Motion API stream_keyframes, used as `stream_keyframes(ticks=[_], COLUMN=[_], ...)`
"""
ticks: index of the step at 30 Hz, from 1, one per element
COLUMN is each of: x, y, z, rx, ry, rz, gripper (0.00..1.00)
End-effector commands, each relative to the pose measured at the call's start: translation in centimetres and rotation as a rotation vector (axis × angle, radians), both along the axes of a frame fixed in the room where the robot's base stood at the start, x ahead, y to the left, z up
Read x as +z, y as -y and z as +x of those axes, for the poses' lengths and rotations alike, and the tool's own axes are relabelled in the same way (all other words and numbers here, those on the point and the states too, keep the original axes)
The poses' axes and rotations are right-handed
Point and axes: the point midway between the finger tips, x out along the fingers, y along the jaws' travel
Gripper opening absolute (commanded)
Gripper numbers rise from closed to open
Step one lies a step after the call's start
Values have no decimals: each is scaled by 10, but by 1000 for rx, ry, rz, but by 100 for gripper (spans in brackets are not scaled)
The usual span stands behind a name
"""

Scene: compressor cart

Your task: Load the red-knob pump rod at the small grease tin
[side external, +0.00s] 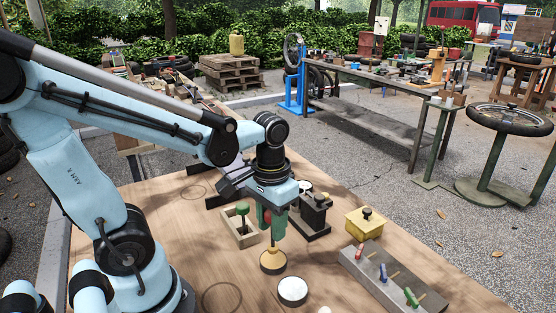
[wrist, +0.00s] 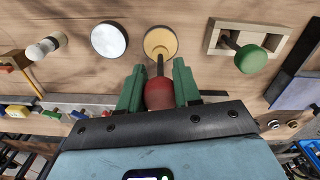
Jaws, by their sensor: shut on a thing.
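My gripper (wrist: 158,90) is shut on the red knob (wrist: 159,94) of the pump rod, between its green fingers. The rod's dark shaft runs from the knob to a round tan-yellow disc (wrist: 160,43). In the side view the gripper (side external: 270,220) points down and the disc (side external: 273,262) is below it, at or close to the tabletop; I cannot tell if it touches. A round tin with a pale top (side external: 292,291), which looks like the small grease tin, stands just beside the disc. It also shows in the wrist view (wrist: 108,39), left of the disc.
A green-knobbed rod (side external: 242,210) stands in a wooden frame (side external: 252,238). A black block (side external: 318,222) and a yellow box with a black knob (side external: 364,224) stand behind. A grey rack (side external: 370,283) with coloured handles is at right. Bare wooden tabletop (side external: 190,235) lies at left.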

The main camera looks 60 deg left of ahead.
Motion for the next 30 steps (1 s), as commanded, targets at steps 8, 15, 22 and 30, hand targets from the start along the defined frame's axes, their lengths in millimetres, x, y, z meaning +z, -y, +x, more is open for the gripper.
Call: stream_keyframes(ticks=[8,15,22,30], x=[21,37,44,44], y=[0,0,0,0], z=[0,0,0,0], rx=[0,0,0,0], ry=[0,0,0,0], rz=[0,0,0,0], gripper=[2,2,2,2])
